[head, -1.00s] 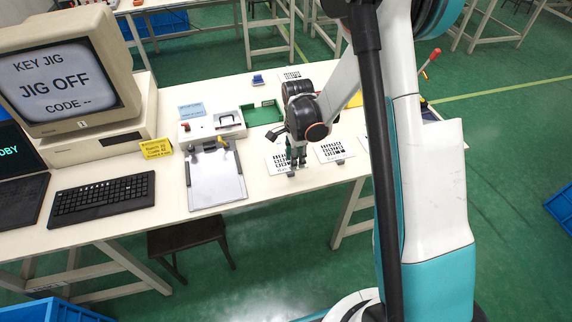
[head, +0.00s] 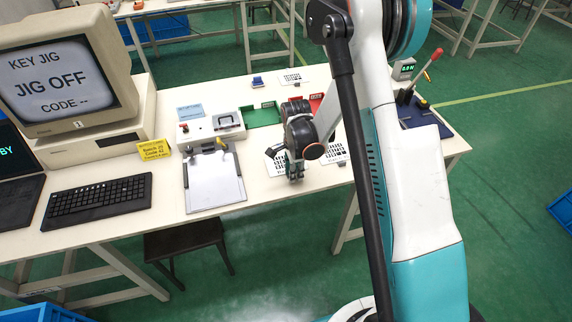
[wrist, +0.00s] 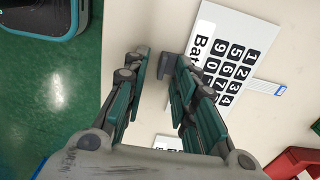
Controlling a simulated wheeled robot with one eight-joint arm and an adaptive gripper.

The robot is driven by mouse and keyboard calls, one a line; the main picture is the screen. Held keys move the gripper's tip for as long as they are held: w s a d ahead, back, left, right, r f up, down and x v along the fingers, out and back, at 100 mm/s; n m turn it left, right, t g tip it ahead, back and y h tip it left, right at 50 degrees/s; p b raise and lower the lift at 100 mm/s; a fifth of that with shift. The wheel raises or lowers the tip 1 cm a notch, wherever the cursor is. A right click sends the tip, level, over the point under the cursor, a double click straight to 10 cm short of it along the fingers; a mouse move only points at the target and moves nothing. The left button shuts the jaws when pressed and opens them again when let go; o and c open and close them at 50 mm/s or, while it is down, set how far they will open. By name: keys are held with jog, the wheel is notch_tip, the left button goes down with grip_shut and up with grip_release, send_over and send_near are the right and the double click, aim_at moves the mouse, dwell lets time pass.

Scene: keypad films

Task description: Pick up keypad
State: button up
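A white keypad film (wrist: 208,42) with black number keys and the letters "Bat" lies on the table in the wrist view, with a grey tab (wrist: 167,66) at its front edge. It also shows in the head view, partly behind my gripper (head: 294,174). In the wrist view my gripper (wrist: 162,62) is open, its fingertips on either side of the tab with gaps showing. I cannot tell its exact height above the table. A second keypad film (head: 334,153) lies to the right, and a third (head: 291,78) lies farther back.
A device with a red button (head: 210,125), a green tray (head: 264,116) and a red tray (head: 316,101) stand behind. A blue-based lever press (head: 424,117) is at the right. The table's front edge is close to my gripper.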

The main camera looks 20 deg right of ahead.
grip_shut()
